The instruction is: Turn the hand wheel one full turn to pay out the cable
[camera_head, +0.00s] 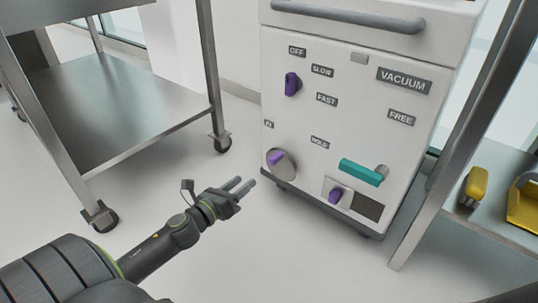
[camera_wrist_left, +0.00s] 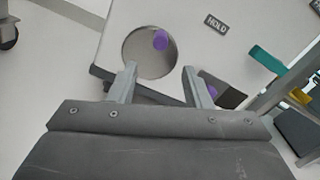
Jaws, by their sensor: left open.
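The hand wheel (camera_head: 287,168) is a round grey disc low on the left of a white cabinet's front, with a purple handle knob (camera_head: 275,157) near its rim. In the left wrist view the disc (camera_wrist_left: 145,58) lies ahead of the fingertips, with its knob (camera_wrist_left: 160,39) at the upper right of the disc. My left gripper (camera_head: 243,184) is open and empty, to the left of the wheel and slightly lower in the head view, apart from it. No cable is visible. My right gripper is not in view.
The white cabinet (camera_head: 345,65) also carries a purple knob (camera_head: 292,84), a teal lever (camera_head: 361,172) and a lower purple knob (camera_head: 336,195). A steel cart (camera_head: 130,125) stands left; a shelf with yellow items (camera_head: 474,184) stands right. The floor before the cabinet is clear.

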